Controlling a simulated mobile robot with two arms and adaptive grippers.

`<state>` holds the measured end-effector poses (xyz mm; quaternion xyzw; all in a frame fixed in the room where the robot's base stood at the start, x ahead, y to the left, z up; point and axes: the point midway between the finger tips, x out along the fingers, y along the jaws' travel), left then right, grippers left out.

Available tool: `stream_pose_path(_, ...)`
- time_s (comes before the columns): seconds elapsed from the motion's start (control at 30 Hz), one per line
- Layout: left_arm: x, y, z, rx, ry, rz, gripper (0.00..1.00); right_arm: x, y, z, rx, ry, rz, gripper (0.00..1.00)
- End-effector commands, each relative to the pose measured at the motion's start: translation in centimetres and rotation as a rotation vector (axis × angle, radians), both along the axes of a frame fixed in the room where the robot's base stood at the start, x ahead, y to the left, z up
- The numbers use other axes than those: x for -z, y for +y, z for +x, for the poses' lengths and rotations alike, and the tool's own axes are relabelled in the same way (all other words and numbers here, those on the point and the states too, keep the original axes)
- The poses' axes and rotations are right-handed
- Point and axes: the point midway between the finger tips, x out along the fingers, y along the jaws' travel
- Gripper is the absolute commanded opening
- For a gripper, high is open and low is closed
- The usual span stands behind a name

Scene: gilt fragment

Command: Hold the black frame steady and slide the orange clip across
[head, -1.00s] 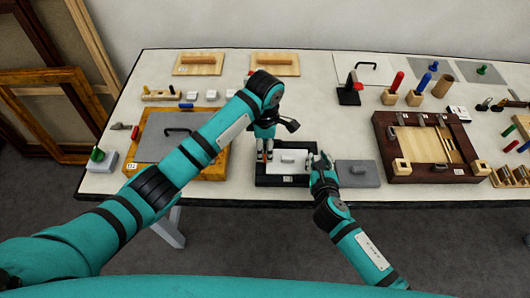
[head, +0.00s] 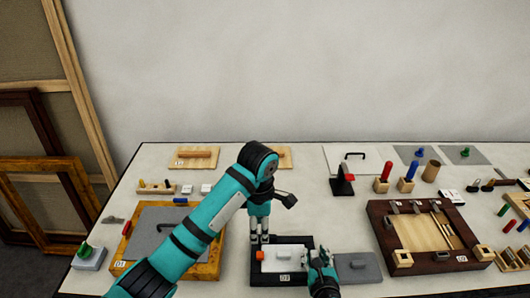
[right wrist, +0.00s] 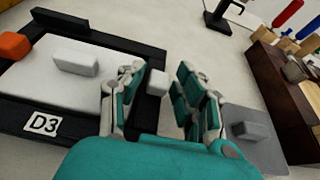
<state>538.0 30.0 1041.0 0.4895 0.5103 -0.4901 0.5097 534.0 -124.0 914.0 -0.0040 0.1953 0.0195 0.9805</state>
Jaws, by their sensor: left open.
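The black frame (head: 311,243) lies on the table around a white panel with a raised block, with a D3 label on its near side. The orange clip (head: 260,255) sits at the frame's left side; it also shows at the left edge of the right wrist view (right wrist: 13,46). My left gripper (head: 259,239) points down, open, just behind the clip, apart from it in the picture. My right gripper (head: 318,262) is at the frame's right side. In the right wrist view its fingers (right wrist: 162,92) stand apart, with a small white block (right wrist: 157,82) between them.
A grey plate (head: 358,267) lies right of the frame. A dark wooden tray (head: 385,235) stands further right. A gilt frame (head: 205,270) with a grey panel lies to the left. Small stands with red and blue pegs (head: 386,170) are behind.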

Motion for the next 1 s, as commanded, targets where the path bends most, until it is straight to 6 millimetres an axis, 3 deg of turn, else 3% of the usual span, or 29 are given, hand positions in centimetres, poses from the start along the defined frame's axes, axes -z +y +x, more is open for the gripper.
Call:
stream_pose_path(0.1, 0.0, 0.0, 0.0, 0.0, 0.0, 0.0, 0.46, 0.0, 0.0, 0.0, 0.0, 0.0, 0.0, 0.48)
stream_pose_path(0.47, 0.0, 0.0, 0.0, 0.0, 0.0, 0.0, 0.46, -0.2, 0.0, -0.8, 0.0, 0.001, -0.001, 0.48)
stream_pose_path(1.0, 0.0, 0.0, 0.0, 0.0, 0.0, 0.0, 0.46, -4.0, -0.4, -10.0, -0.001, 0.002, 0.0, 0.48)
